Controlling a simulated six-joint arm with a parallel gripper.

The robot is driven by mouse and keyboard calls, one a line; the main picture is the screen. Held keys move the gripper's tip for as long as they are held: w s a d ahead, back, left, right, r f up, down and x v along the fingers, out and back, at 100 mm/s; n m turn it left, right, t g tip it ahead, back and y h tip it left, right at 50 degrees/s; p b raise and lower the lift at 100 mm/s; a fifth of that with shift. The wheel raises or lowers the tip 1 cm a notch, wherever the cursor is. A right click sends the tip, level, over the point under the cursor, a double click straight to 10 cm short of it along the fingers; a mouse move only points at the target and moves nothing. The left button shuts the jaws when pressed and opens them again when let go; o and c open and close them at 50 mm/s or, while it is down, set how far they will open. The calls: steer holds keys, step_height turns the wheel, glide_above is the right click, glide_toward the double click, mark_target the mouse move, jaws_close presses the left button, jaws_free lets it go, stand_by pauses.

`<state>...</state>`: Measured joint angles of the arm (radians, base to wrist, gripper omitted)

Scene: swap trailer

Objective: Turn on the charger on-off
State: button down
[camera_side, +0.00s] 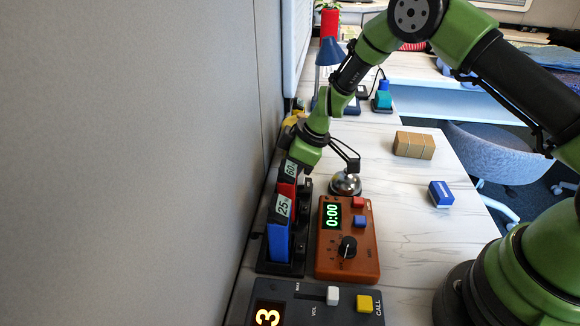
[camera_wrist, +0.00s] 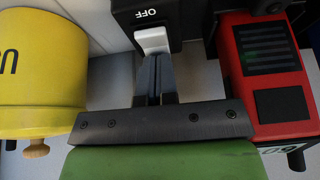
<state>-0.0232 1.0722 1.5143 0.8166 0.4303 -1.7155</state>
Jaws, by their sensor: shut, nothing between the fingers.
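The charger is a black dock (camera_side: 295,263) along the wall in the side view, holding a blue battery (camera_side: 278,243) labelled 25 and a red battery (camera_side: 287,190) labelled 60. In the wrist view its black end (camera_wrist: 132,15) bears the word OFF beside a white rocker switch (camera_wrist: 152,40). My gripper (camera_wrist: 154,58) is shut and empty, its fingertips right at the switch's near edge; whether they touch it I cannot tell. In the side view the fingertips are hidden behind the wrist and the batteries. The red battery (camera_wrist: 232,60) is close on the right in the wrist view.
A yellow cup-like object (camera_wrist: 40,65) stands left of my fingers. In the side view, an orange timer box (camera_side: 362,258) reading 0:00 is beside the dock, with a bell (camera_side: 345,184) behind it. A dark panel (camera_side: 300,312) is in front.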

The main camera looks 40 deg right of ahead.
steer(key=shift+s+d, duration=0.45)
steer(key=shift+s, duration=0.05)
steer(key=shift+r, duration=0.15)
steer(key=v, duration=1.4)
steer(key=shift+w, duration=0.2)
steer(key=shift+a, duration=0.25)
steer(key=shift+w+a+r, duration=0.2)
steer(key=shift+w+a, duration=0.1)
steer(key=shift+w, duration=0.1)
steer(key=shift+f, duration=0.1)
steer(key=x, duration=1.4)
steer(key=shift+s+d, duration=0.15)
